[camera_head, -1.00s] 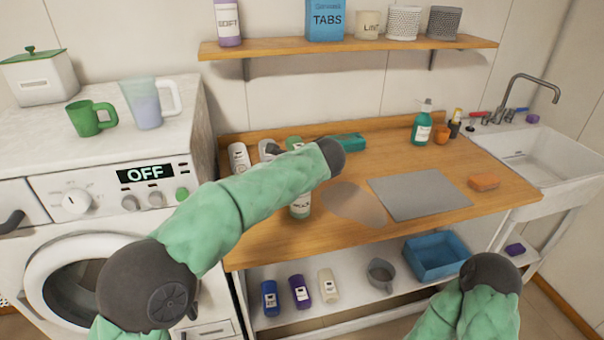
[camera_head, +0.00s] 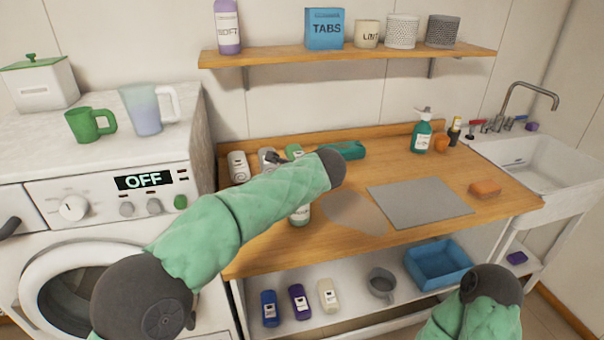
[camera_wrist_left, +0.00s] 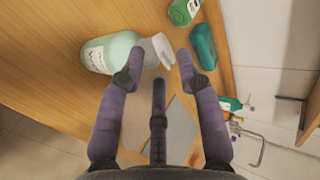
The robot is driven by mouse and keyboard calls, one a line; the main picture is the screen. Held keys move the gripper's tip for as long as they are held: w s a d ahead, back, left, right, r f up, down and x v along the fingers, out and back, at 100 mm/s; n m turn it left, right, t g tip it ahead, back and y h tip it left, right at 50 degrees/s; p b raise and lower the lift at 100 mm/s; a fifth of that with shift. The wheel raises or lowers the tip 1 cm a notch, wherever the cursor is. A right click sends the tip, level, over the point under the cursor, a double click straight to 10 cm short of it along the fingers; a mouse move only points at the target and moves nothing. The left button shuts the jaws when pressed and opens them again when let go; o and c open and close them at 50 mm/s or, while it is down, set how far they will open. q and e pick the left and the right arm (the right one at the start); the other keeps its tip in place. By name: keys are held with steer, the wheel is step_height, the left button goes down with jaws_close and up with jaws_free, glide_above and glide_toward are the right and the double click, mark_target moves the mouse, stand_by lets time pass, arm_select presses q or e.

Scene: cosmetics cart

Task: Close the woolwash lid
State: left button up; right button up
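A pale green bottle with a white label, which I take to be the woolwash, stands on the wooden counter. In the head view its lower part (camera_head: 300,215) shows below my left forearm, and its top is hidden. In the left wrist view the bottle (camera_wrist_left: 108,53) is at upper left, with a whitish lid piece (camera_wrist_left: 158,50) beside its top. My left gripper (camera_wrist_left: 161,63) is open, its fingers spread around the lid piece. One fingertip overlaps the bottle's edge; I cannot tell whether it touches. My right wrist shows at lower right in the head view, without its fingers.
A green bottle (camera_wrist_left: 183,10) and a teal box (camera_head: 345,150) are close behind the gripper. White bottles (camera_head: 238,166) stand at the counter's left. A grey mat (camera_head: 420,195) lies to the right, with an orange soap bar (camera_head: 485,189) beyond it. A wall shelf (camera_head: 350,53) hangs above.

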arm_select(q)
steer(key=v, duration=1.2)
